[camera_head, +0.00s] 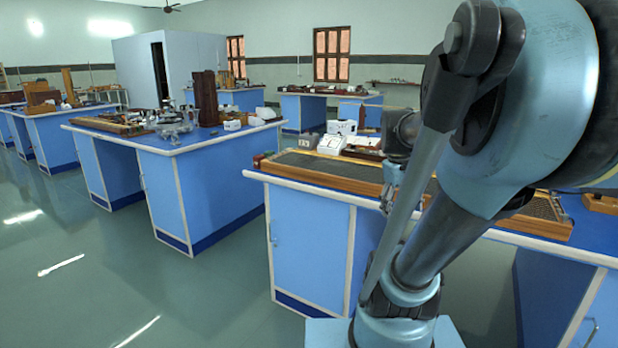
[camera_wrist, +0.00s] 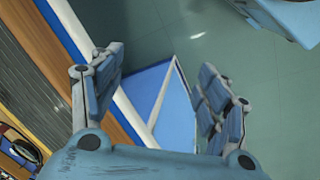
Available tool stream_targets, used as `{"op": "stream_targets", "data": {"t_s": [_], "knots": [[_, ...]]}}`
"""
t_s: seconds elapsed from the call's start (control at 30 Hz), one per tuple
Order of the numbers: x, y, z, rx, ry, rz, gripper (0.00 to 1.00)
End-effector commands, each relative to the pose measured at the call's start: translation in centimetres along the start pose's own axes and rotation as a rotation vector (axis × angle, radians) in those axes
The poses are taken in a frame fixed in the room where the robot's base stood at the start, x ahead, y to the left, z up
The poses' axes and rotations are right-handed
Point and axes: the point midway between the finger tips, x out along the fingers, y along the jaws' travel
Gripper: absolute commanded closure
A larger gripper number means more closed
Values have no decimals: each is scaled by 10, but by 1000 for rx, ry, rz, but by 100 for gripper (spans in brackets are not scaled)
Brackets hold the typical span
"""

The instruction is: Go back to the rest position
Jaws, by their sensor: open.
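My gripper (camera_wrist: 163,95) is open and empty in the wrist view, its two jointed fingers spread apart. Between the fingers I see the bench's blue side panel (camera_wrist: 175,118) with its pale edge strips, and the floor. In the head view my arm covers much of the right side. The gripper's fingers are hard to make out there, beside the arm near the bench's front edge. A long wooden-framed board (camera_head: 325,171) lies on the nearest bench; its dark slatted top (camera_wrist: 35,85) also shows at the left of the wrist view.
The nearest blue bench (camera_head: 312,245) holds a white device (camera_head: 331,144) behind the board. Another bench (camera_head: 215,190) at centre left carries instruments and a dark wooden box (camera_head: 206,98). Green floor (camera_head: 110,265) is clear at front left. More benches stand farther back.

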Motion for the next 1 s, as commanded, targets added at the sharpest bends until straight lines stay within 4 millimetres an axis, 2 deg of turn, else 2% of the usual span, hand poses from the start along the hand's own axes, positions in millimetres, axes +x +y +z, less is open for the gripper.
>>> {"op": "stream_targets", "data": {"t_s": [0.1, 0.3, 0.5, 0.63, 1.0], "knots": [[19, -33, 16, 78, 40, -33, 31], [50, -81, 39, 213, 95, -96, 31], [72, -110, 53, 305, 123, -146, 31], [78, -117, 56, 330, 129, -158, 31], [78, -118, 56, 333, 129, -160, 31]]}}
